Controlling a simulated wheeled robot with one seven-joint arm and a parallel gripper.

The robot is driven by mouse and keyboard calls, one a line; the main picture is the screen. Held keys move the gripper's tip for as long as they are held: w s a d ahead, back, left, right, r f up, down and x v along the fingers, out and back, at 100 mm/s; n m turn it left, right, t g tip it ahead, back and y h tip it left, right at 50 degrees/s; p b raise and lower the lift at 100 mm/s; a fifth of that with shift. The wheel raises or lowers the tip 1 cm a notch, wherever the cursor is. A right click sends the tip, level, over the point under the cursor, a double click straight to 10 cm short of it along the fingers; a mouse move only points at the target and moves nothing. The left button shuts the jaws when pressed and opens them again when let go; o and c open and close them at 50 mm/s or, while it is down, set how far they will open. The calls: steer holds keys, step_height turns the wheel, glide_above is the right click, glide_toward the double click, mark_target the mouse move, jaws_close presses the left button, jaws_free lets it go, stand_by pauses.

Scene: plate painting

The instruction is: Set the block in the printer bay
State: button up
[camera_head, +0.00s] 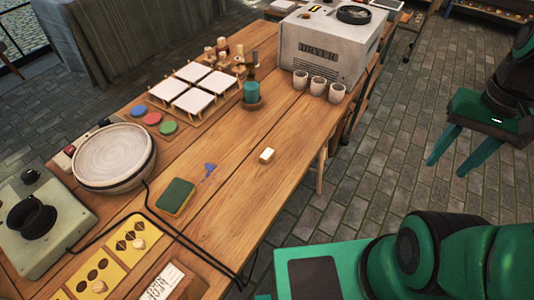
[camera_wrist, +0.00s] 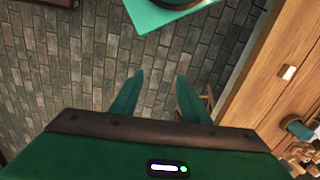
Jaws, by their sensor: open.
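A small cream-white block (camera_head: 267,155) lies on the bare wooden table (camera_head: 240,195), right of its middle. It also shows at the right side of the wrist view (camera_wrist: 287,72). My gripper (camera_head: 447,168) is open and empty, off the right side of the table above the brick floor, well apart from the block. No bay marked as a printer can be made out; a grey-green machine (camera_head: 40,215) with a black round part stands at the left.
A white box marked DRYER (camera_head: 325,50) stands at the back, with three cups (camera_head: 318,86) before it. Table around the block is clear.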

steer(key=shift+o, duration=1.3)
steer(key=shift+s+a+r, duration=0.1)
steer(key=shift+s+r, duration=0.2)
steer(key=shift+s, duration=0.05)
steer(key=w+a+n, duration=0.6)
steer(key=w+a, duration=0.1)
steer(key=w, duration=0.3)
steer(key=n, duration=1.1)
glide_above(267, 153)
steer(key=s, duration=0.1)
step_height(267, 153, down, 7)
step_height(267, 153, down, 4)
steer(key=shift+f, duration=0.15)
steer(key=shift+w+f, duration=0.2)
steer(key=shift+f, duration=1.35)
steer(key=shift+w+f, duration=0.2)
steer(key=shift+f, duration=1.35)
steer(key=c, duration=1.2)
